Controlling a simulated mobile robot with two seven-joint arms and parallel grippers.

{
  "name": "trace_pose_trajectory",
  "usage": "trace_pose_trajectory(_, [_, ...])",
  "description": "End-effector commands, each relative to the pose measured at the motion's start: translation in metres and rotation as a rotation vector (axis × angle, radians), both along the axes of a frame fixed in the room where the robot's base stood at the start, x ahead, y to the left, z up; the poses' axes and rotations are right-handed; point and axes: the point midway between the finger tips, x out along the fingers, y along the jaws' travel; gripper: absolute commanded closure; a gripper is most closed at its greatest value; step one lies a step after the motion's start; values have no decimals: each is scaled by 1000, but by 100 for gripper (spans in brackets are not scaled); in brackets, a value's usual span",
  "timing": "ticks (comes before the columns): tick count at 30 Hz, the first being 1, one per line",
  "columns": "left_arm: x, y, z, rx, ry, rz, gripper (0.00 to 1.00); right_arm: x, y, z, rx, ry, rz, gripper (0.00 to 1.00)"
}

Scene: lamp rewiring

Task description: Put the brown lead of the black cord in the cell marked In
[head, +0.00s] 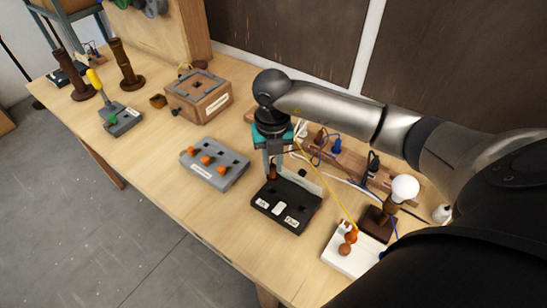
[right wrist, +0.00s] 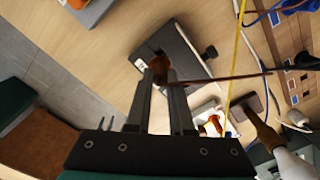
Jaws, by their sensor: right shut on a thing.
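My right gripper (head: 272,174) is shut on the brown lead (head: 273,171), at the back left part of the black block (head: 285,207). The block has dark openings on top and white labels along its front; the labels are too small to read surely. In the right wrist view my right gripper (right wrist: 166,82) has the brown lead (right wrist: 159,64) between its fingertips, over the block (right wrist: 184,52). A dark cord (right wrist: 218,78) runs from it to the right. I cannot tell whether the tip is inside a cell. My left gripper is not in view.
A grey block (head: 214,168) with several orange plugs stands left of the black block. A wooden box (head: 198,96) is behind it. A lamp bulb (head: 404,187) and a white base (head: 348,257) stand at the right, with a yellow wire (head: 325,180) crossing nearby. The table's front left is clear.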

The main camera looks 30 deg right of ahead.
Motion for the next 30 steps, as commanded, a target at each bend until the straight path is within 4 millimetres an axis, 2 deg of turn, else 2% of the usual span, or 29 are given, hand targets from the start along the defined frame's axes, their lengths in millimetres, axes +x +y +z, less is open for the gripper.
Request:
trace_pose_trajectory(18, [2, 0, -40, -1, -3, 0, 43, 0, 0, -49, 0, 1, -1, 100])
trace_pose_trajectory(30, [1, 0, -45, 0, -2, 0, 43, 0, 0, -56, 0, 0, -2, 100])
